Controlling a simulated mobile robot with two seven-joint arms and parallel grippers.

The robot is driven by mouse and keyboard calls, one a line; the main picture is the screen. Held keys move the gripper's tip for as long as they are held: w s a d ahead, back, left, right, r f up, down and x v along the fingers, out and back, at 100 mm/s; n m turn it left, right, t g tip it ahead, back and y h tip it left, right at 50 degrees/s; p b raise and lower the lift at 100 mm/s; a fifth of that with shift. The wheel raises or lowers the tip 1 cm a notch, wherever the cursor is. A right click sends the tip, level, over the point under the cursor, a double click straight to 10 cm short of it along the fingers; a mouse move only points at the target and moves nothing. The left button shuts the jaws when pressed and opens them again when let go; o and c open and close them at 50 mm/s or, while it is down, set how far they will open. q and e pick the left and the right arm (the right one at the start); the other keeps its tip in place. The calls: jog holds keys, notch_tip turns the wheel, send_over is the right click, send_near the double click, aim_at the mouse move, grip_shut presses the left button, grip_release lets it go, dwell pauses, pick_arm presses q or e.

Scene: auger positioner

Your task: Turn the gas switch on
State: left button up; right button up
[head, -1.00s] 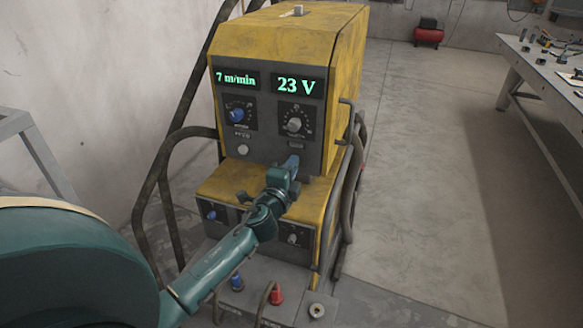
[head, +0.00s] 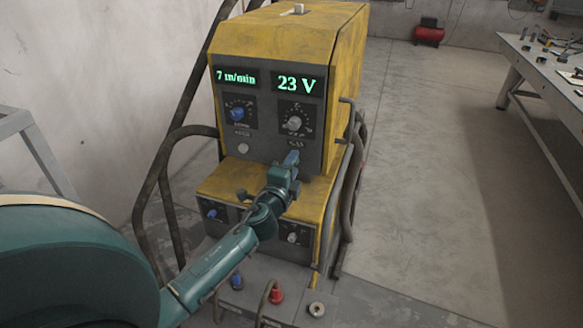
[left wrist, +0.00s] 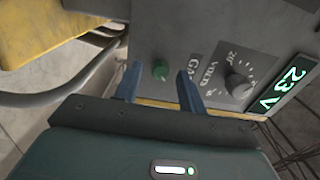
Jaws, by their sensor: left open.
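My left gripper (left wrist: 159,73) is open, with one blue finger on each side of the switch. There seems to be a gap on both sides, and I cannot tell whether the fingers touch it. In the head view my left gripper (head: 291,158) is at the lower right of the yellow welding machine's (head: 345,60) panel, and it hides the switch. My right gripper is not in view.
Above the switch is the voltage dial (head: 294,123) under the "23 V" display (head: 297,86). A blue knob (head: 237,113) sits to its left. A bent handle and cables (head: 350,190) run along the machine's right side. Open floor (head: 430,180) lies to the right.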

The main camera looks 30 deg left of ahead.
pick_arm(q)
jog(key=shift+s, duration=0.1)
jog(key=b+v, duration=0.1)
jog(key=v, duration=1.2)
jog(key=shift+b, duration=0.3)
jog(key=s+d+f+n+g+h+p, duration=0.3)
jog(key=s+d+f+n+g+h, duration=0.3)
jog(key=s+d+f+n, duration=0.6)
jog(key=s+d+f+h, duration=0.1)
jog(key=s+d+f, duration=0.1)
jog(key=d, duration=0.3)
jog(key=shift+d+f+g+h, duration=0.3)
jog(key=shift+f, duration=0.35)
jog(key=shift+s+d, duration=0.15)
jog(key=shift+s, duration=0.1)
jog(key=shift+c, duration=0.5)
